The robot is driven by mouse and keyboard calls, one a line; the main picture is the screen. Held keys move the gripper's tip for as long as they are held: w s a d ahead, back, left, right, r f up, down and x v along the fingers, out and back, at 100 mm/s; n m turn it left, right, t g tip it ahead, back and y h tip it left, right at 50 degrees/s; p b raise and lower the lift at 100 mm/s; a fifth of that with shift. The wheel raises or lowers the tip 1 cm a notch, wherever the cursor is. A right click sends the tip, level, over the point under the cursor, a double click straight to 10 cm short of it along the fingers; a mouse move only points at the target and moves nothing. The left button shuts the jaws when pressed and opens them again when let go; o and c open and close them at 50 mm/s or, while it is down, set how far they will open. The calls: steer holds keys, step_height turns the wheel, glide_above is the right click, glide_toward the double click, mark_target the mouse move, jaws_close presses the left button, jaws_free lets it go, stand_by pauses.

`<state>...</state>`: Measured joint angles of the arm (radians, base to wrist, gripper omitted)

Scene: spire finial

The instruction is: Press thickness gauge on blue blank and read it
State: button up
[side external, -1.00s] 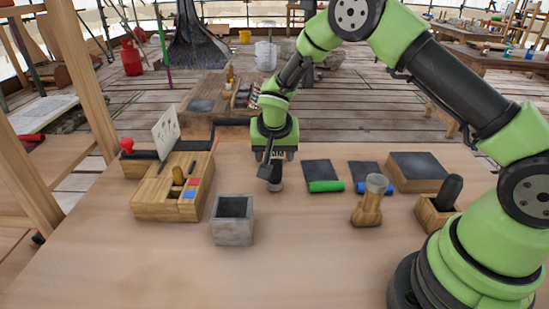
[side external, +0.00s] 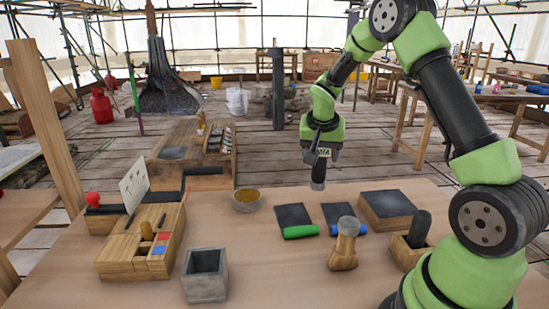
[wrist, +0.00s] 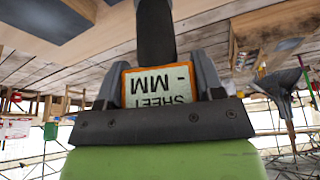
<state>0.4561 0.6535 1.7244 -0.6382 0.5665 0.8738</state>
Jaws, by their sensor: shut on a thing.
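My gripper (side external: 319,158) is shut on the thickness gauge, whose grey cylindrical foot (side external: 318,184) points down above the far edge of the table, apart from the blanks. In the wrist view the gauge's orange-framed display (wrist: 160,86) sits between my gripper's fingers (wrist: 160,92). It reads "SHEET - MM" upside down, with a dash and no number. The blue blank, a dark square sheet (side external: 338,211) with a blue roll (side external: 350,228) at its near edge, lies on the table below and to the right of the gauge. The green blank (side external: 293,214) lies just left of it.
A dark-topped wooden block (side external: 388,208) stands right of the blue blank. A wooden stand with a glass-like top (side external: 345,245) is in front. A round tin (side external: 247,200), a grey stone cup (side external: 205,275) and a wooden organiser with a card (side external: 140,245) are left.

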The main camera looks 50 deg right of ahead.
steer(key=s+d+f+m, duration=0.1)
steer(key=s+d+f, duration=0.3)
steer(key=s+f, duration=0.1)
steer(key=shift+d+f, duration=0.2)
steer(key=shift+d, duration=0.15)
steer(key=shift+f, duration=0.1)
stand_by(0.6)
steer(key=shift+f, duration=1.35)
steer(key=shift+f, duration=0.15)
stand_by(0.6)
step_height(320, 180, up, 5)
steer(key=shift+r, duration=0.1)
stand_by(0.7)
